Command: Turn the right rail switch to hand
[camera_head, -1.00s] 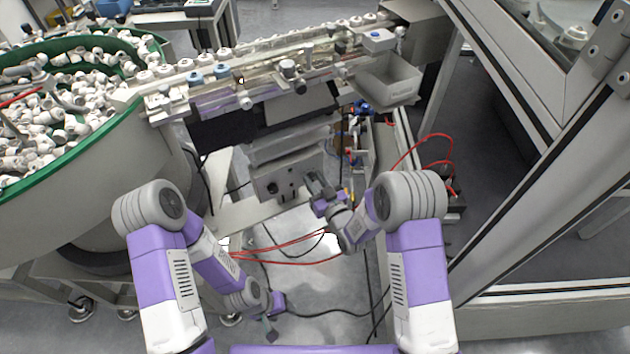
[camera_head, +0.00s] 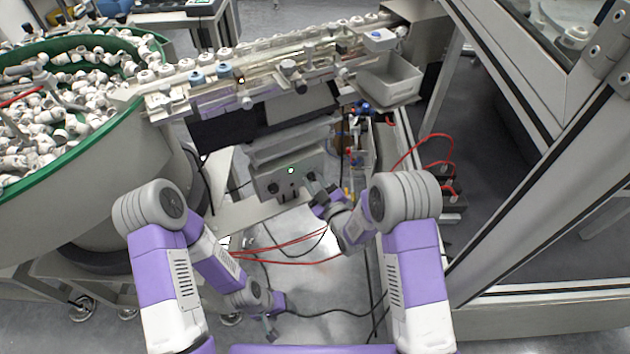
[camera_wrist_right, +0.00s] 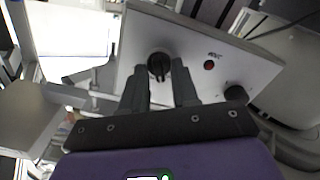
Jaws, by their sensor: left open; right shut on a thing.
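The grey control box (camera_head: 262,182) stands below the rail in the head view. Its front carries a black knob on the left (camera_head: 272,188), and a small light (camera_head: 290,170) shows green-white. My right gripper (camera_head: 312,179) is at the box's right side, shut on the right rail switch, a black round knob (camera_wrist_right: 158,64) that shows between the fingertips in the right wrist view. There, the other knob (camera_wrist_right: 235,92) and a small red lamp (camera_wrist_right: 209,65) lie to the right. The switch's exact angle is hard to read. My left gripper (camera_head: 269,326) is open, low and away from the box.
The rail (camera_head: 270,65) with several caps runs above the box. A green-rimmed bowl (camera_head: 100,160) of white parts is at left. A grey bin (camera_head: 392,82) hangs at the rail's right end. Red hoses (camera_head: 290,245) and black cables cross the floor below.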

